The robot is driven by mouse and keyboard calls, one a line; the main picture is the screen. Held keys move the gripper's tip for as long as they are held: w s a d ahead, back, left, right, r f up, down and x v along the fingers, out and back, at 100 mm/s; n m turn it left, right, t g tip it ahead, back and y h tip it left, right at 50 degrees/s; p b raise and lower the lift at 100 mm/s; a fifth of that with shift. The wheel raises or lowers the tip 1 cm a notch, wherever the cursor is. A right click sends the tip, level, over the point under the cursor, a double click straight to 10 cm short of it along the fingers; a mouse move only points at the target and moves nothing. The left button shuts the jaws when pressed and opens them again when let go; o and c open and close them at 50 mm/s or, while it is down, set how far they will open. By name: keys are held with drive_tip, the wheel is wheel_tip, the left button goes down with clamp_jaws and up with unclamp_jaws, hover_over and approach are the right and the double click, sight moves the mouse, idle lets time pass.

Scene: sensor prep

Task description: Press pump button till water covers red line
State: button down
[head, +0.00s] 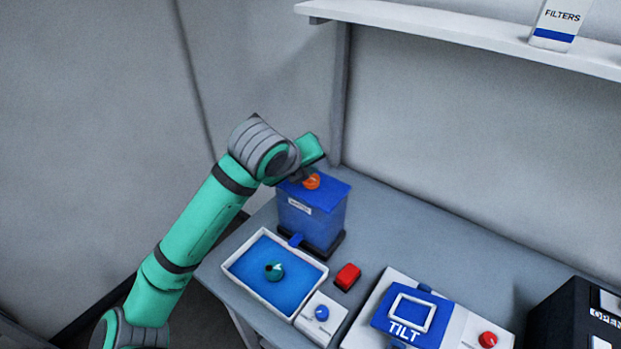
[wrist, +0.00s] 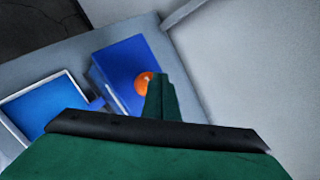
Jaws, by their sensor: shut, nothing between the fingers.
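The blue pump box (head: 312,222) stands at the back of the bench with an orange round button (head: 312,181) on its top. In the wrist view the orange button (wrist: 143,82) shows just left of the fingertips. My gripper (head: 298,176) is shut and empty, its tip right at the button; I cannot tell whether it touches. The shut fingers show in the wrist view (wrist: 158,78). A white tray (head: 292,310) in front of the spout holds blue water (head: 255,262) and a small teal round thing (head: 274,270). I cannot make out a red line.
A red block (head: 347,277) lies right of the tray. A small white box with a blue knob (head: 321,313) adjoins the tray's corner. A TILT panel (head: 408,312) and a black box (head: 570,318) stand to the right. A shelf (head: 470,36) holds a FILTERS box (head: 559,22).

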sight(309, 182)
drive_tip(key=shift+r, duration=0.2)
drive_tip(key=shift+r, duration=2.35)
